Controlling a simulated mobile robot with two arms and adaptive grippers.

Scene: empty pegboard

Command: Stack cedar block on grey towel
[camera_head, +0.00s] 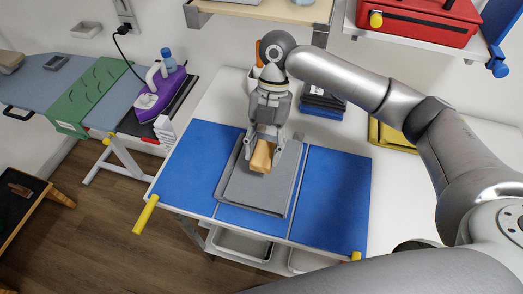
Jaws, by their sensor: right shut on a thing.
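The cedar block (262,158) is a light orange-brown wooden piece in the head view. My right gripper (262,150) points down and is shut on it. The grey towel (262,191) lies folded flat on the blue-topped table, directly beneath the gripper. The block is over the towel's upper part; I cannot tell whether it touches the towel. The gripper's fingers hide part of the block. My left gripper is not in view.
Blue mats (335,200) cover the table front on both sides of the towel. Dark boxes (322,104) and a yellow tray (392,137) stand behind. An ironing board with a purple iron (158,92) is at left. A shelf holds a red toolbox (418,20).

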